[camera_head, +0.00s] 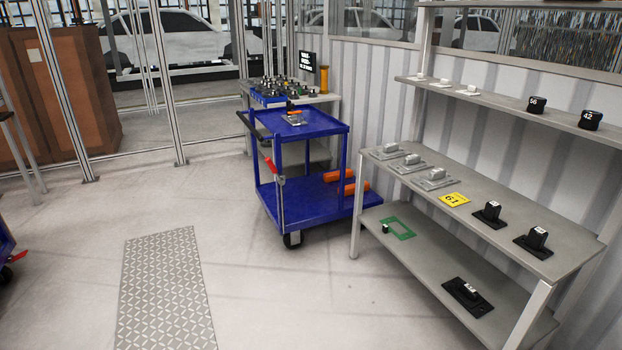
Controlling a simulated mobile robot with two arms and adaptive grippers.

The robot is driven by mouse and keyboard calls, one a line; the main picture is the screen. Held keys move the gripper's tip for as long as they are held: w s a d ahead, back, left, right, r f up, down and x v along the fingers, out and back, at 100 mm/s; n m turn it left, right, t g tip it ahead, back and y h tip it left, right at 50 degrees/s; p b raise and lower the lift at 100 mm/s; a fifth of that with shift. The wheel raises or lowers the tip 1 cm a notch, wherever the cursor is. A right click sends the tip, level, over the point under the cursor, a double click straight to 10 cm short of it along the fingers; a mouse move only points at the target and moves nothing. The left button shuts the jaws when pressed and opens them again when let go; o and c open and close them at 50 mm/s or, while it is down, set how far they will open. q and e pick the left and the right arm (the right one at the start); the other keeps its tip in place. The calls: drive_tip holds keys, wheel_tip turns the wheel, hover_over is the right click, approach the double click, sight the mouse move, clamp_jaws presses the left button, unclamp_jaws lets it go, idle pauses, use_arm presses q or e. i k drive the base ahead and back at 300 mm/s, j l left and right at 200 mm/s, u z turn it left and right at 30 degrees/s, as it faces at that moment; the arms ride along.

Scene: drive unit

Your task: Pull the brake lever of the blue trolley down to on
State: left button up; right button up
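The blue trolley (306,212) stands in the middle of the view, left of the grey shelf unit, with two decks and a dark push handle at its upper left. A red brake lever (271,166) shows on the left side of the trolley, below the handle, slanting along the corner post. Its exact setting is too small to tell. A few small parts (294,118) lie on the top deck and orange bars (340,175) lie on the lower deck. Neither of my grippers is in view.
A grey shelf unit (400,179) with several black and grey parts stands on the right. A workbench (334,99) with many small parts is behind the trolley. A patterned metal plate (166,290) lies on the floor. Another blue trolley (4,243) shows partly at the left edge. The floor between is clear.

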sight(281, 181)
drive_tip(key=i+u, duration=0.2)
drive_tip(key=i, duration=0.35)
drive_tip(key=i+l+u, duration=0.2)
drive_tip(key=i, duration=0.35)
drive_tip(key=i+j+z, duration=0.1)
drive_tip(key=i+j, duration=0.6)
drive_tip(key=i, duration=0.2)
drive_tip(key=i+j+z, duration=0.1)
drive_tip(key=i+j, duration=0.65)
drive_tip(key=i, duration=0.15)
